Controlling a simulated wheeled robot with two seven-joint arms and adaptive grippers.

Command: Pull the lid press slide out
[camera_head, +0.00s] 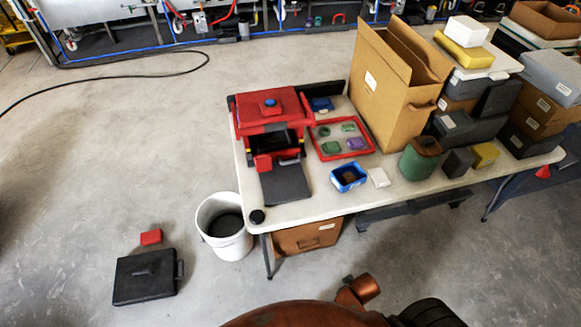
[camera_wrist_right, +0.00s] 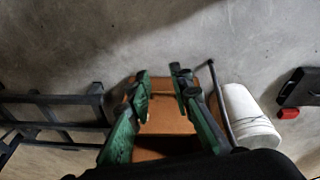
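The red lid press (camera_head: 270,110) stands at the left end of the white table, with a blue knob on its top. A dark opening shows in its front. A small red block (camera_head: 263,162) sits at this opening, and a flat dark grey plate (camera_head: 286,184) lies in front of it toward the table's near edge. I cannot tell which part is the slide. My right gripper (camera_wrist_right: 161,78) shows in the right wrist view with its green fingers apart and nothing between them. The press is not seen in that view. My left gripper is in neither view.
A red tray (camera_head: 318,150), a blue bin (camera_head: 347,178) and a tall cardboard box (camera_head: 392,95) stand right of the press. A white bucket (camera_head: 223,225) is on the floor by the table's left leg; it also shows in the wrist view (camera_wrist_right: 245,115). A brown box (camera_head: 306,238) is under the table.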

